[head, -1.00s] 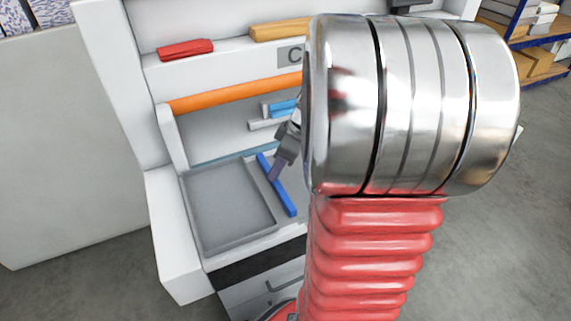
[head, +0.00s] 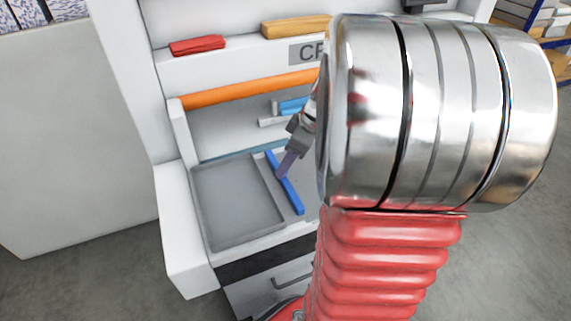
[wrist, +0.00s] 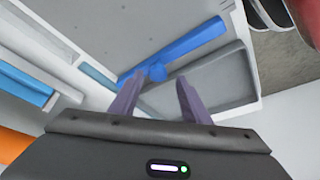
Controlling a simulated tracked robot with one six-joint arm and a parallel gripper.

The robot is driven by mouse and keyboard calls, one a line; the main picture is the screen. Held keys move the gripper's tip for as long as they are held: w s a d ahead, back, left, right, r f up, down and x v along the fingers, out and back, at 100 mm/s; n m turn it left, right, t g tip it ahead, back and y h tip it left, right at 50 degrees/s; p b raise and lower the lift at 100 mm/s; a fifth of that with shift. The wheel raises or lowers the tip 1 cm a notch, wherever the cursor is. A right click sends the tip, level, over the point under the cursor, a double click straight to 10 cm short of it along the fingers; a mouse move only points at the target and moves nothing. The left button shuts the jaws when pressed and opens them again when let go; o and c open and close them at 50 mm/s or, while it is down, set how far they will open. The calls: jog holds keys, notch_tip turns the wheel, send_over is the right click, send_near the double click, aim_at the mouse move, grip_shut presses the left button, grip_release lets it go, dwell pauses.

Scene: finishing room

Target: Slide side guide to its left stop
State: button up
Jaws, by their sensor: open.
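The side guide is a long blue bar (head: 291,195) lying along the right side of a grey recessed tray (head: 235,205) in the head view. In the wrist view the guide (wrist: 190,45) runs slantwise ahead of my fingers, with a small blue knob (wrist: 157,72) on its near side. My gripper (head: 283,170) is beside the upper part of the guide. In the wrist view my gripper (wrist: 157,88) is open, its two purple-grey fingers apart and the knob seen between their tips. I cannot tell whether a finger touches the guide. My arm hides the area right of the guide.
An orange bar (head: 250,88) spans the machine above the bed. Another blue part (head: 293,106) with a pale rail sits behind my gripper. A red item (head: 197,45) and a yellow block (head: 295,27) lie on the upper ledge. The tray is empty.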

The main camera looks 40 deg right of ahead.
jog(key=v, duration=1.1)
jog(key=shift+s+r, duration=0.2)
jog(key=shift+r, duration=0.1)
jog(key=shift+d, duration=0.1)
jog(key=s+a+f+m+t+h, duration=0.1)
jog(key=s+a+m, duration=0.1)
jog(key=a, duration=1.1)
jog(key=s+a+f+m+h, duration=0.1)
jog(key=s+a+m, duration=0.2)
jog(key=a, duration=1)
jog(key=shift+s+t, duration=0.3)
jog(key=shift+t, duration=0.1)
